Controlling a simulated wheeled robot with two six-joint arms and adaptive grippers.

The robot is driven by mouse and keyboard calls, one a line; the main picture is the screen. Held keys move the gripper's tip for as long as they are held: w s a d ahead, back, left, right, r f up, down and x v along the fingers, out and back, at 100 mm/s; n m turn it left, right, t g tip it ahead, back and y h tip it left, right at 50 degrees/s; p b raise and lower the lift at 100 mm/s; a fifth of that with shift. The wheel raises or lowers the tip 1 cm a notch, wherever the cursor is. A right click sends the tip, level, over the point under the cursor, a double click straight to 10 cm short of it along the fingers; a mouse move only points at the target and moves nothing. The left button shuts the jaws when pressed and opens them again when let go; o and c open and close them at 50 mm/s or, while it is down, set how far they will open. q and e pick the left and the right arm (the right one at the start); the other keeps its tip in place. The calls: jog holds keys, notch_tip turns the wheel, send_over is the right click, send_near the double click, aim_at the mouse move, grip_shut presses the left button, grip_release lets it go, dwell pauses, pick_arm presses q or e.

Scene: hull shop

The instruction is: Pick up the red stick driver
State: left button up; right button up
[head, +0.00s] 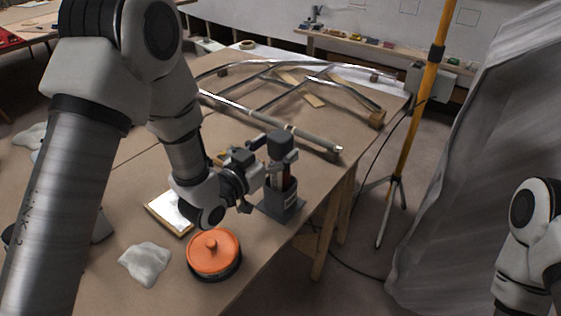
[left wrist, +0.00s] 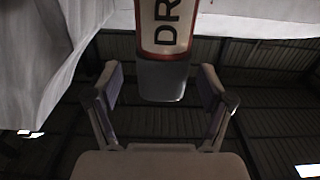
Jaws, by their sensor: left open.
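The red stick driver (head: 289,184) stands upright in a dark holder (head: 284,208) near the table's right edge; its top is dark and its lower part shows red. In the left wrist view, the driver (left wrist: 163,28) shows a pale label with dark letters, a red border and a grey end. The fingers of my left gripper (left wrist: 160,85) are open, one on each side of the grey end, with gaps visible. My right arm shows at the lower right, but its gripper is out of view.
An orange lidded pot (head: 214,252) and a crumpled white cloth (head: 146,263) lie nearer on the table. A metal tube frame (head: 270,122) covers the far part. A yellow pole stand (head: 422,95) and grey sheeting (head: 470,150) stand to the right.

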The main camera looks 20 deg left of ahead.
pick_arm(q)
jog(key=shift+w+d+f, duration=0.1)
jog(key=shift+w+f, duration=0.05)
jog(key=shift+w, duration=0.5)
jog(key=shift+w+d+f, duration=0.1)
jog(key=shift+w, duration=0.5)
jog(key=shift+s+d+r, duration=0.1)
jog(key=shift+s+r, duration=0.1)
jog(key=shift+s, duration=0.05)
jog(key=c, duration=1.3)
pick_arm(e)
jog(key=shift+w+r, duration=0.15)
